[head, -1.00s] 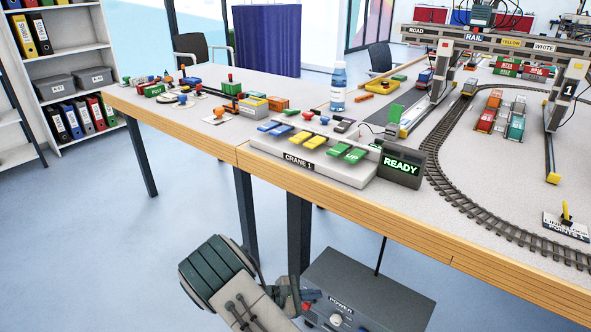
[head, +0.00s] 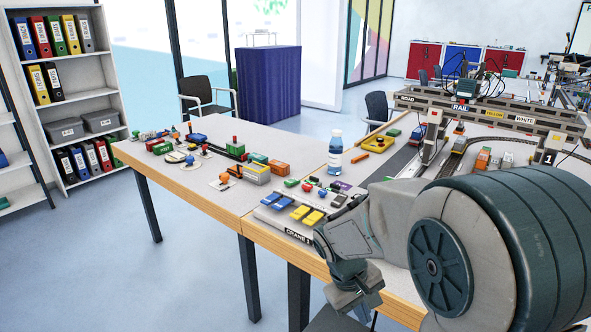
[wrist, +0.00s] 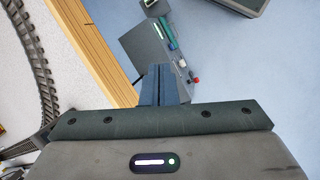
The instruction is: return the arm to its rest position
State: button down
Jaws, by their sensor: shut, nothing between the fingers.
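My gripper (wrist: 163,86) shows in the wrist view with its two fingers together and nothing between them. It points down over the blue floor, beside the wooden table edge (wrist: 96,45). In the head view my arm is raised and folded at the right front, its large joint covering part of the table. The hand end hangs by the front edge of the table, near the crane 1 panel (head: 297,238). The arm hides the panel's right part and the READY display.
A grey power box (wrist: 150,52) stands below the gripper, off the table edge. Rail track (wrist: 38,75) runs near the edge. The floor at left (head: 110,270) is clear.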

jog(key=s+r+m+t+y+p, duration=0.1)
jog(key=s+r+p, duration=0.3)
jog(key=r, duration=0.5)
jog(key=s+r+m+t+y+p, duration=0.2)
jog(key=s+r+m+p, duration=0.2)
jog(key=r, duration=0.5)
jog(key=shift+s+d+y+p, duration=0.4)
jog(key=shift+s+d+p, duration=0.05)
jog(key=shift+s, duration=0.95)
